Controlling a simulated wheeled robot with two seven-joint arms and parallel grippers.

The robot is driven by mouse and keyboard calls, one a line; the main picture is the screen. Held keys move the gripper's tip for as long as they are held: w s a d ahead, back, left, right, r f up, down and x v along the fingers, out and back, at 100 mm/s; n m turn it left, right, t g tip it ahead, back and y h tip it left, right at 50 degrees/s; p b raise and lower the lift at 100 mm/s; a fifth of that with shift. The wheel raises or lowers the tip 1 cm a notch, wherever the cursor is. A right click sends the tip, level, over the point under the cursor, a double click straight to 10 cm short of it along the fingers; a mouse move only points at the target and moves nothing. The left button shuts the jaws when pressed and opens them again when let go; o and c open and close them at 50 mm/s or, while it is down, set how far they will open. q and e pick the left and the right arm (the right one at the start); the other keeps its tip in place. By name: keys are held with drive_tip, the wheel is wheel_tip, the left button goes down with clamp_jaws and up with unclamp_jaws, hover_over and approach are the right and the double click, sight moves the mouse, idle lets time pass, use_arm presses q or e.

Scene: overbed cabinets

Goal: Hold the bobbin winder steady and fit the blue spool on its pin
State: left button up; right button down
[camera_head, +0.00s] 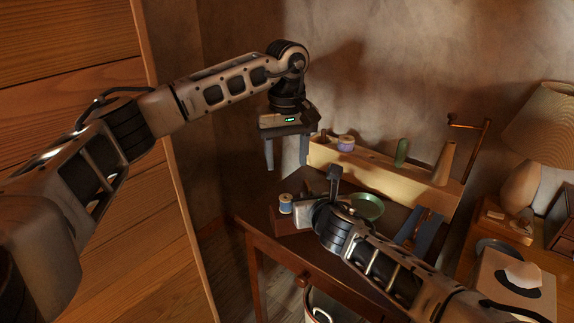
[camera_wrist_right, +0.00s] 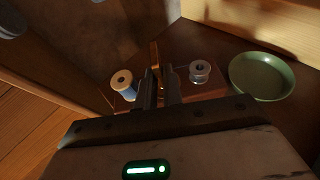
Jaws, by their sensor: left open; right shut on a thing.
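The bobbin winder has a reddish wooden base (camera_head: 287,222) on the table, mostly hidden by my right gripper; it also shows in the right wrist view (camera_wrist_right: 214,88). The blue spool (camera_head: 285,204) stands about upright at the base's left end, and in the right wrist view (camera_wrist_right: 127,88) its top hole faces up. I cannot tell whether a pin runs through it. My right gripper (camera_wrist_right: 161,72) is shut on the winder's brass-coloured upright (camera_wrist_right: 154,54), between the blue spool and a grey spool (camera_wrist_right: 200,71). My left gripper (camera_head: 287,166) is open and empty, above and apart from the blue spool.
A wooden rack (camera_head: 385,178) with a purple spool (camera_head: 346,143) and cones runs along the table's back. A green dish (camera_head: 368,207) lies right of the winder. A lamp (camera_head: 543,130) stands at the far right. A wooden panel (camera_head: 80,45) bounds the left.

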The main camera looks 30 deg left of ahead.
drive_tip(key=shift+w, duration=0.1)
drive_tip(key=c, duration=1.5)
unclamp_jaws()
drive_tip(key=shift+d, duration=0.1)
drive_tip(key=shift+o, duration=0.2)
